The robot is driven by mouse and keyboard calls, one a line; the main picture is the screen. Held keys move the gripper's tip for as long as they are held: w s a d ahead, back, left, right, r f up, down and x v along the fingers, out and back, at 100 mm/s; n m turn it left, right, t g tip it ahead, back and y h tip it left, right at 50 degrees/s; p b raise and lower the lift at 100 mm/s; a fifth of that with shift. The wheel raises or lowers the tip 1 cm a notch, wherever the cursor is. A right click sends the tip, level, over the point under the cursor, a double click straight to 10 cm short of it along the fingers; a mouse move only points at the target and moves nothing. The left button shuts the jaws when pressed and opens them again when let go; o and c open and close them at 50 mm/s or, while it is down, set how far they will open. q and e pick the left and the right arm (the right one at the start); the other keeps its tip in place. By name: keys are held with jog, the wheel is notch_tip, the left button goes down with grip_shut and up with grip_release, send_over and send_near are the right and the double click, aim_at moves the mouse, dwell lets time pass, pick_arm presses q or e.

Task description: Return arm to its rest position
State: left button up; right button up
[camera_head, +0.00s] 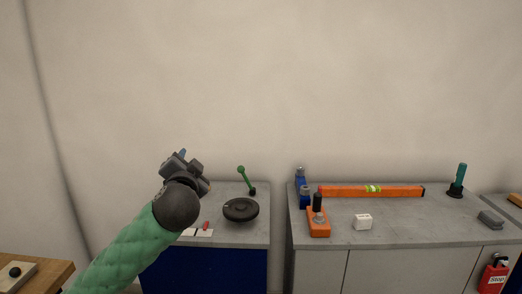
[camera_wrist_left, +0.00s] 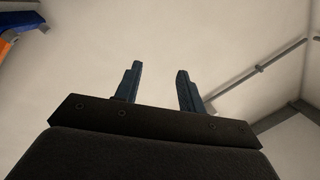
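My left arm, in a green quilted sleeve, comes in from the lower left in the head view. Its left gripper (camera_head: 181,155) is raised in front of the pale wall, above the left end of the blue-fronted cabinet (camera_head: 205,270). In the left wrist view the two dark fingers of the gripper (camera_wrist_left: 159,85) stand apart with nothing between them, against the pale ceiling. My right arm and right gripper are in neither view.
On the blue-fronted cabinet are a black round disc (camera_head: 241,210) and a green-handled lever (camera_head: 246,180). The grey cabinet to the right holds an orange spirit level (camera_head: 345,191), an orange device (camera_head: 318,224) and a white block (camera_head: 363,222). A wooden table (camera_head: 50,272) stands lower left.

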pick_arm(q)
jog(key=s+d+f+n+g+h, duration=0.1)
jog(key=s+f+g, duration=0.2)
jog(key=s+f, duration=0.55)
jog(key=s+f+n+g+h, duration=0.1)
jog(key=s+f+n+g, duration=0.2)
jog(key=f, duration=1.1)
jog(key=s+d+f+g+h, duration=0.1)
jog(key=s+f+g, duration=0.35)
jog(key=f, duration=0.65)
jog(key=s+f+n+g, duration=0.1)
jog(key=s+f+g, duration=0.2)
jog(key=s+f, duration=0.7)
jog(key=s+d+f+n+g, duration=0.1)
jog(key=s+f+g, duration=0.2)
jog(key=s+f, duration=0.8)
jog(key=s, duration=0.6)
jog(key=shift+s+d+h, duration=0.15)
jog(key=shift+s+h, duration=0.05)
jog(key=shift+h, duration=0.2)
